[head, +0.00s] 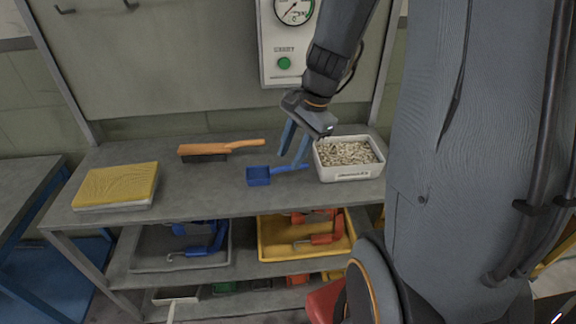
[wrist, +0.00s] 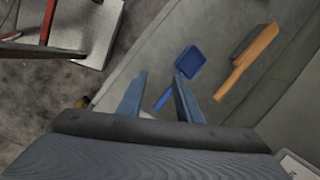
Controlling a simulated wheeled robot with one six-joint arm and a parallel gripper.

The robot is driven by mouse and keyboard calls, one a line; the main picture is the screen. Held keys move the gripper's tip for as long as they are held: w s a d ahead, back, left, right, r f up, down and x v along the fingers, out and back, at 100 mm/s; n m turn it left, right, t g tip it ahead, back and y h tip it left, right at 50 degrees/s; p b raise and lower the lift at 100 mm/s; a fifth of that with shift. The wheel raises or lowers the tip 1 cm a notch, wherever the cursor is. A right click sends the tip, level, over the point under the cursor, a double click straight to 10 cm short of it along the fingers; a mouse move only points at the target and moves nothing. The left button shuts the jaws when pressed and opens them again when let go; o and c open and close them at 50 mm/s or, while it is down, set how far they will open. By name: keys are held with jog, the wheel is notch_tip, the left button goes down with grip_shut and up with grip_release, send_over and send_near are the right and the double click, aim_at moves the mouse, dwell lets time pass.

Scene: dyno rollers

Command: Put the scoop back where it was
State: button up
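A small blue scoop (head: 259,176) lies on the grey bench top, its handle pointing right toward a white tub (head: 330,175) full of pale pellets. My gripper (head: 290,161) is over the handle, close to the tub's left side. Its two blue fingers are apart with nothing held between them. In the wrist view, my gripper (wrist: 160,75) is open, and the scoop (wrist: 189,62) shows beyond the fingertips with its handle running back between the fingers. I cannot tell whether a finger touches the handle.
A brush with an orange handle (head: 222,147) lies behind and left of the scoop. A yellow-topped block (head: 117,184) sits at the bench's left end. A gauge panel (head: 279,72) with a green button stands behind. Trays of tools fill the shelf below.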

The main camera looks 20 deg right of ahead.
jog(key=s+a+n+h, duration=0.2)
jog(key=s+a+n, duration=0.4)
jog(key=n, duration=0.8)
jog(key=shift+s+a+n+h, duration=0.3)
jog(key=shift+s+n+h, duration=0.1)
jog(key=shift+s, duration=0.85)
jog(key=shift+f+g, duration=0.3)
jog(key=shift+f, duration=0.1)
